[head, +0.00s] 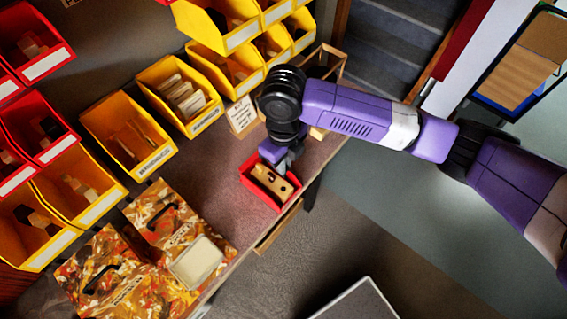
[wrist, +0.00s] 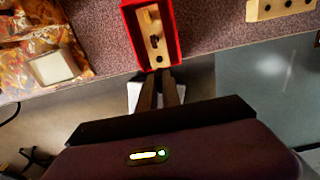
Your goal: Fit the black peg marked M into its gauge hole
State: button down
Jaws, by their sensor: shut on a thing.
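My gripper (head: 284,158) points down over the small red tray (head: 259,195) near the bench's front edge. A pale wooden block with dark holes (head: 268,181) lies in the tray, partly hidden by my gripper in the head view. The wrist view also shows the block (wrist: 146,22) inside the red tray (wrist: 176,38), with dark round spots along it. My fingers (wrist: 161,76) are close together at the tray's near edge in that view. They are shut on what I take to be the black peg; it is barely visible, and no M can be read.
A second wooden block with dark holes (wrist: 278,8) lies right of the tray in the wrist view. Yellow bins (head: 178,95) and red bins (head: 38,125) line the back and left. Patterned bags (head: 160,215) and a pale pad (head: 196,262) lie on the bench's left.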

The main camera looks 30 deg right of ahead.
jog(key=shift+r, duration=0.45)
